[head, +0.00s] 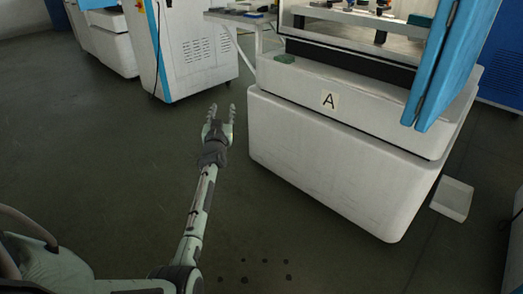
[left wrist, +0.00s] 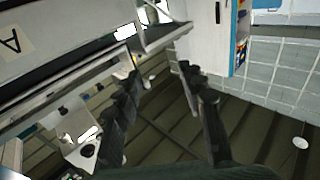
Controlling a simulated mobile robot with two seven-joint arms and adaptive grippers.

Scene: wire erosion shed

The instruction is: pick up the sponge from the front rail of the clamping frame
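A machine (head: 330,160) with a white body and an "A" label stands right of centre in the head view. A second green piece (head: 420,20) sits inside the opening at the right, on or by the frame (head: 350,20); I cannot tell which is the sponge. My left gripper (head: 222,108) is open and empty, in front and left of the machine, apart from both. My right gripper is out of view.
A blue door (head: 440,65) stands open at the machine's right. A white side table (head: 240,17) with small items adjoins its left, beside a white-and-blue cabinet (head: 195,50). A white tray (head: 452,198) lies on the floor at the right. Dark floor at the left is clear.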

